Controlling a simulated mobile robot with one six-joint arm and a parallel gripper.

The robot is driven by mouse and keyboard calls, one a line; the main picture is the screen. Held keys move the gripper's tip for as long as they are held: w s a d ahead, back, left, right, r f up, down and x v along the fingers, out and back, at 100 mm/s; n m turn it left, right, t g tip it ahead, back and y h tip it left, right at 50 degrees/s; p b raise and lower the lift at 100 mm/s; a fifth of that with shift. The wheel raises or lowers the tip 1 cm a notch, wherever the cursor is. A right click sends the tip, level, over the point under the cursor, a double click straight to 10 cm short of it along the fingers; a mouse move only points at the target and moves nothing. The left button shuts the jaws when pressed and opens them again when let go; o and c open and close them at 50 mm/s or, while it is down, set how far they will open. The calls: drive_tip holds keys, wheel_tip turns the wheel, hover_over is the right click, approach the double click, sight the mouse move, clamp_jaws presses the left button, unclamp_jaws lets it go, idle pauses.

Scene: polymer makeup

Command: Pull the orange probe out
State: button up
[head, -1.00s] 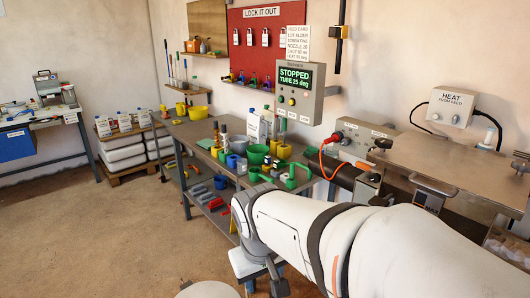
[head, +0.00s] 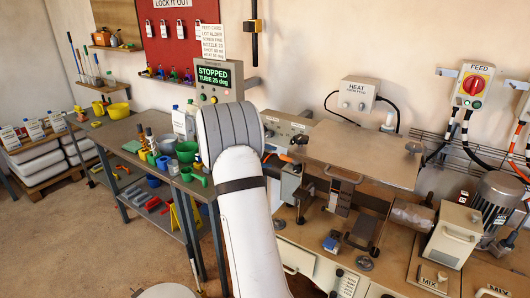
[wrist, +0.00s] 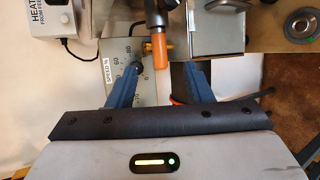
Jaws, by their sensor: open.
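The orange probe (wrist: 159,54) shows in the wrist view as a short orange cylinder with a dark part at its upper end. My gripper (wrist: 164,68) is open, with its two blue fingers on either side of the probe's lower end. Gaps show between the fingers and the probe, and I cannot tell their depth difference. In the head view only a little orange (head: 286,158) shows beside my arm, which hides my gripper and most of the probe. A stretch of orange cable (wrist: 178,99) shows behind the right finger.
A panel marked SPEED % (wrist: 117,72) lies close behind the left finger. A grey metal box (wrist: 217,28) stands right of the probe. The heat box (head: 358,95) is on the wall. A metal plate (head: 350,152) and a bench with cups (head: 187,150) flank my arm.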

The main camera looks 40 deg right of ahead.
sight(286, 159)
drive_tip(key=p+x, duration=0.2)
drive_tip(key=x, duration=0.6)
drive_tip(key=shift+r, duration=0.1)
drive_tip(key=shift+a, duration=0.1)
clamp_jaws()
